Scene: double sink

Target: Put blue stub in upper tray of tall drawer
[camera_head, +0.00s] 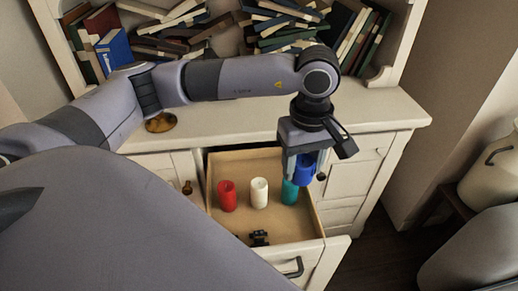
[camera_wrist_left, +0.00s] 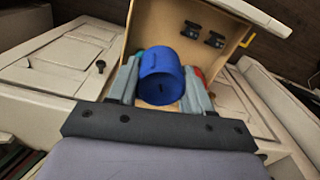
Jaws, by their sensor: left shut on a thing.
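The blue stub (camera_head: 305,168) is a short blue cylinder. My left gripper (camera_head: 304,177) is shut on it and holds it over the right side of the open drawer (camera_head: 233,238). In the left wrist view the blue stub (camera_wrist_left: 162,76) sits between the two fingers of the gripper (camera_wrist_left: 165,88). Inside the drawer stand a red stub (camera_head: 227,196), a white stub (camera_head: 259,193) and a teal stub (camera_head: 290,192), in a row. The teal stub is partly hidden behind the gripper and the blue stub. My right gripper is not in view.
Shelves of books (camera_head: 180,40) stand at the back. The drawer floor's front left is clear.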

